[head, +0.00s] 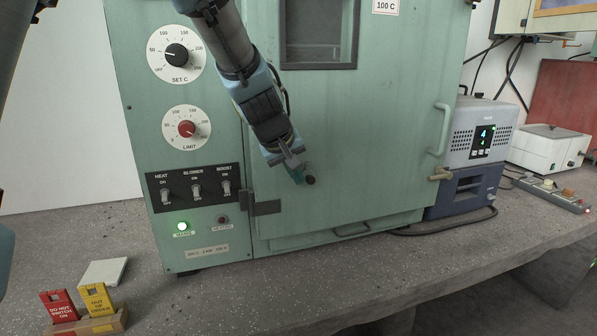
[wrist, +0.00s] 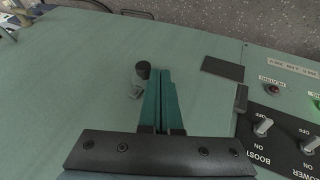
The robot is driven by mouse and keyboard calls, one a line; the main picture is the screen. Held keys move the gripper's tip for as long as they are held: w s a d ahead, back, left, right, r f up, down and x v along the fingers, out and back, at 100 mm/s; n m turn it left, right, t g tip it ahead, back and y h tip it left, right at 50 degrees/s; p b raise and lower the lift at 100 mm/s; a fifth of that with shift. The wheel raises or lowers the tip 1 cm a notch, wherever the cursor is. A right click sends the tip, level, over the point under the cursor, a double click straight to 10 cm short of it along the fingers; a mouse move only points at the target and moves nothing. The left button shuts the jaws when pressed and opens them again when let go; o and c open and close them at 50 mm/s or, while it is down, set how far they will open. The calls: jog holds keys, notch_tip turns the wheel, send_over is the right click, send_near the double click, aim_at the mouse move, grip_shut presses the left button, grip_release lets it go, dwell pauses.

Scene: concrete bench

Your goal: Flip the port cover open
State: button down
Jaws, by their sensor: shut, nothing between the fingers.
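A small round black piece (head: 310,180) sits on the lower part of the green oven door, right beside my fingertips. It looks like the port cover or its knob. In the wrist view it shows as a dark round end (wrist: 143,70) with a grey part (wrist: 136,88) below it, just left of the fingers. My gripper (head: 298,176) points down at the door with its green fingers together and nothing between them. In the wrist view the fingers (wrist: 160,72) lie close beside the dark piece; I cannot tell whether they touch. No open port hole shows.
The oven door (head: 390,120) has a handle (head: 441,130) at right. Signs in a wooden holder (head: 90,325) and a pale tile (head: 104,272) lie on the bench at left.

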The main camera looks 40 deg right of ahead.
jog(key=shift+d, duration=0.2)
jog(key=shift+f+b, duration=0.2)
jog(key=shift+b, duration=0.25)
jog(key=shift+b, duration=0.95)
jog(key=shift+s+f+h+b, duration=0.15)
jog(key=shift+h+b, duration=0.35)
jog(key=shift+b, duration=0.6)
